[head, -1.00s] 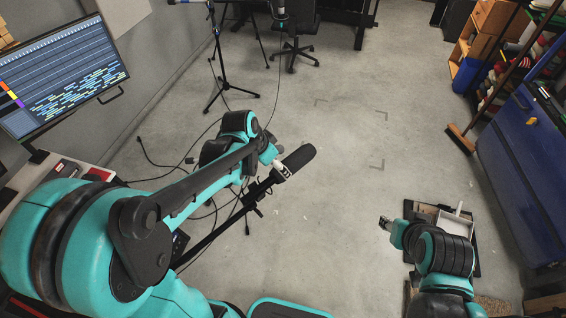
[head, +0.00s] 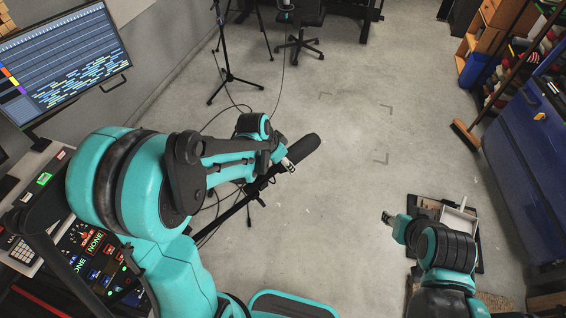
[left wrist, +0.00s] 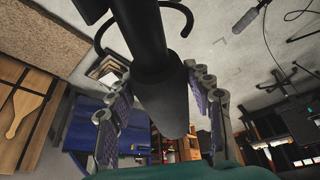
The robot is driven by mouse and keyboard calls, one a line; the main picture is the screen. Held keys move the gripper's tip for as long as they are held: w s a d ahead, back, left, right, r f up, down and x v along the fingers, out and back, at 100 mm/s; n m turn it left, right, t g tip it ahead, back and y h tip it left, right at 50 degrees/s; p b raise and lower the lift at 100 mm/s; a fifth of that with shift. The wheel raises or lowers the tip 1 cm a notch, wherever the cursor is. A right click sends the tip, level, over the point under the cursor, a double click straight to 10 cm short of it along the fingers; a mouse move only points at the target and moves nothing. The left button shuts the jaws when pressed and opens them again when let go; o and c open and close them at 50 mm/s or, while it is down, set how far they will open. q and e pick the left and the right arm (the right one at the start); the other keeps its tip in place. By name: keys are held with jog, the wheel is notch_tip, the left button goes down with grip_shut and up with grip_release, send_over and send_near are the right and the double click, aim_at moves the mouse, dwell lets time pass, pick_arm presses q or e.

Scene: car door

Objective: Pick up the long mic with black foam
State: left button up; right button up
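The long mic with black foam (head: 304,147) is on a slim black stand in the middle of the head view, tilted up to the right. My left gripper (head: 287,164) is at the lower end of the foam. In the left wrist view the dark mic (left wrist: 160,100) runs between the two fingers of my left gripper (left wrist: 158,72). The fingers lie close along both sides; whether both press on it is not clear. My right gripper (head: 388,217) is at the lower right, away from the mic, too small to read.
Another mic (left wrist: 250,15) shows in the left wrist view. A tripod stand (head: 226,75) and an office chair (head: 298,42) are at the back. Cables lie on the floor near the mic stand.

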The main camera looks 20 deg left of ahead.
aim_at(289, 158)
pick_arm(q)
jog(key=c, duration=0.3)
jog(key=shift+r, duration=0.55)
jog(key=r+p, duration=0.1)
jog(key=r, duration=0.1)
jog(key=d+r, duration=0.1)
jog(key=r, duration=0.1)
jog(key=shift+s+d+p, duration=0.15)
jog(key=shift+s+p, duration=0.05)
jog(key=shift+p, duration=0.15)
jog(key=s+d+r+p, duration=0.25)
jog(key=d+r, duration=0.35)
jog(key=d, duration=0.4)
notch_tip(289, 158, up, 7)
jog(key=p, duration=0.5)
jog(key=shift+s, duration=0.25)
